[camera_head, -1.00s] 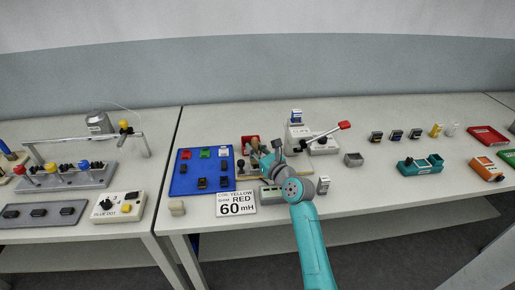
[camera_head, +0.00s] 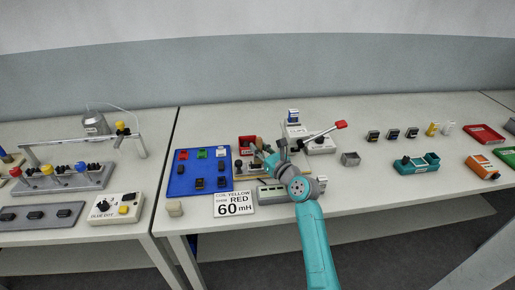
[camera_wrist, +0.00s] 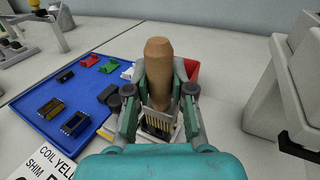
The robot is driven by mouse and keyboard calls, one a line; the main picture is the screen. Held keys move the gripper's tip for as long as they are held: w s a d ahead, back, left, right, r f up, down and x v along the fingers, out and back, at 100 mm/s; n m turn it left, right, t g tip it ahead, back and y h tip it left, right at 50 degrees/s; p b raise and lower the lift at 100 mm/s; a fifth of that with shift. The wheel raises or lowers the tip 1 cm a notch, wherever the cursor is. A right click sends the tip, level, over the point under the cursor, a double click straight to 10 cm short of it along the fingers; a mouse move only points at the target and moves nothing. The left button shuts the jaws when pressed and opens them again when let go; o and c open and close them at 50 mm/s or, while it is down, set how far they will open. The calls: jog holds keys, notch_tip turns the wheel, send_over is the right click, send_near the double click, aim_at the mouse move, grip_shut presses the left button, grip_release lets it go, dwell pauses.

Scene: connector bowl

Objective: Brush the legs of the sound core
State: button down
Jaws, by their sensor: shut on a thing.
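My gripper (camera_wrist: 158,92) is shut on a brush with a tan wooden handle (camera_wrist: 160,58), held upright. Its golden bristles (camera_wrist: 157,122) point down between the fingers. Below them is a small pale fixture or part (camera_wrist: 160,138), mostly hidden; I cannot tell whether the bristles touch it. In the head view my gripper (camera_head: 263,160) is just right of the blue tray (camera_head: 207,187). Dark cores lie on that tray, one with gold-coloured legs (camera_wrist: 50,107) and one beside it (camera_wrist: 75,123). I cannot tell which core is the sound one.
A red bin (camera_head: 245,141) stands just behind my gripper. A press with a red-knobbed lever (camera_head: 340,125) is to the right. A sign (camera_head: 234,204) reads coil yellow, shim red, 60 mH.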

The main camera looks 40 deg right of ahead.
jog(key=shift+f, duration=0.1)
jog(key=shift+r, duration=4.6)
